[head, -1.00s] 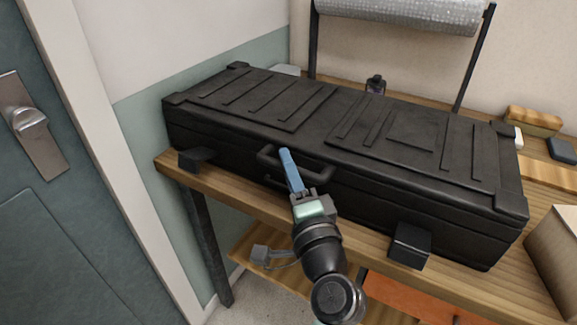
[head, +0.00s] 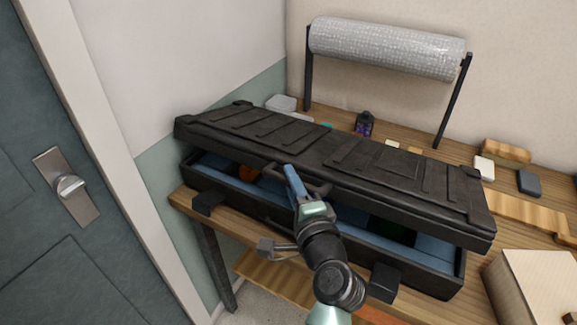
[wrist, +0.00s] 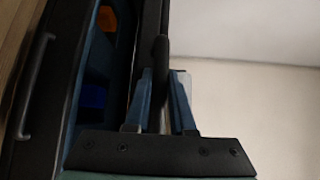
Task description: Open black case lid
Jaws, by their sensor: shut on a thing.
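The long black case (head: 340,160) lies on a wooden workbench, its ribbed lid raised partway along the front. A gap shows a blue lining (head: 350,215) inside the case, with an orange item (head: 249,173) at the left. My gripper (head: 292,182) is at the middle of the lid's front edge, shut on the lid handle (head: 318,188). In the wrist view the handle (wrist: 160,62) runs between the two blue fingers (wrist: 160,100). The orange item (wrist: 106,19) and a dark blue item (wrist: 94,95) also show there inside the case. Most of the interior is hidden by the lid.
A roll of bubble wrap (head: 385,50) stands on a black frame behind the case. A small dark bottle (head: 364,124) stands behind the lid. A cardboard box (head: 530,290) is at the right. A door (head: 60,210) is at the left.

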